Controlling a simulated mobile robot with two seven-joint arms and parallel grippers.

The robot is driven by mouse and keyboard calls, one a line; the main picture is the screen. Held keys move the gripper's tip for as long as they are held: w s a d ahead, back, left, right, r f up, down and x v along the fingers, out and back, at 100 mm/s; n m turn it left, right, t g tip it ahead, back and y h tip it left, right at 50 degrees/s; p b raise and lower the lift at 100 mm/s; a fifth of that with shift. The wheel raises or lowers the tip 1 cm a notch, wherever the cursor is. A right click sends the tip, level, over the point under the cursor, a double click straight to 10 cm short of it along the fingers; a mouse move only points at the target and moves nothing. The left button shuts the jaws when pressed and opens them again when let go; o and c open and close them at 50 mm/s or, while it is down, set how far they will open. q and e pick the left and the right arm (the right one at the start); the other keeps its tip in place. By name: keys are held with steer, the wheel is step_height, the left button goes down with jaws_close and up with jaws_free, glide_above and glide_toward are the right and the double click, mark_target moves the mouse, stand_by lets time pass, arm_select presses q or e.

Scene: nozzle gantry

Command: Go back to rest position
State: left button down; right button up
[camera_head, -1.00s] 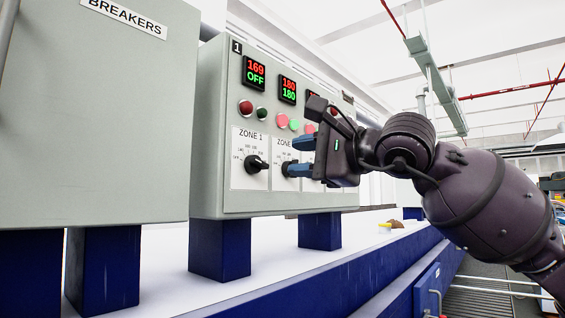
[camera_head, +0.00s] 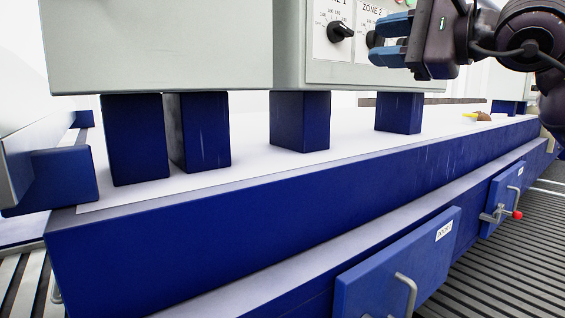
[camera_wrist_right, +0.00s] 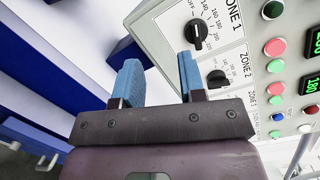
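My right gripper (camera_head: 390,40) is at the upper right of the head view, in front of the zone control panel (camera_head: 290,60). Its two blue fingers are apart with nothing between them. The right wrist view also shows the open fingers (camera_wrist_right: 157,80), with the Zone 1 knob (camera_wrist_right: 196,31) and the Zone 2 knob (camera_wrist_right: 217,78) beyond them. The Zone 1 knob also shows in the head view (camera_head: 340,32). The gripper partly hides the Zone 2 dial in the head view. My left gripper is not in view.
The panel and a grey cabinet (camera_head: 150,45) stand on blue posts (camera_head: 300,122) over a long blue bench (camera_head: 200,235). Blue doors with handles (camera_head: 400,265) are on the bench's front. A small yellow and brown object (camera_head: 482,116) lies on its top. Slatted floor is at lower right.

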steer(key=s+a+f+m+g+y, duration=0.25)
steer(key=f+m+y, duration=0.6)
steer(key=f, duration=0.55)
steer(key=s+d+f+n+t+h, duration=0.2)
steer(key=d+f+n+h, duration=0.3)
steer(key=f+n+h, duration=0.45)
steer(key=s+d+f+n+t+h, duration=0.1)
steer(key=d+f+n+t+h, duration=0.1)
steer(key=d+f+n+h, duration=0.7)
steer(key=s+d+f+n+t+h, duration=0.2)
steer(key=f+n+h, duration=0.5)
steer(key=f+n, duration=0.6)
steer(key=s+a+f+m+g+y, duration=0.15)
steer(key=s+f+m+g, duration=0.25)
steer(key=s+f+g, duration=0.55)
steer(key=s+a+f+m+g+y, duration=0.1)
steer(key=s+f+m+g+y, duration=0.3)
steer(key=s+f, duration=0.95)
steer(key=w+f+t, duration=0.6)
steer(key=t, duration=0.2)
steer(key=shift+a+f+h, duration=0.2)
steer(key=shift+f+h, duration=0.1)
steer(key=shift+h, duration=0.15)
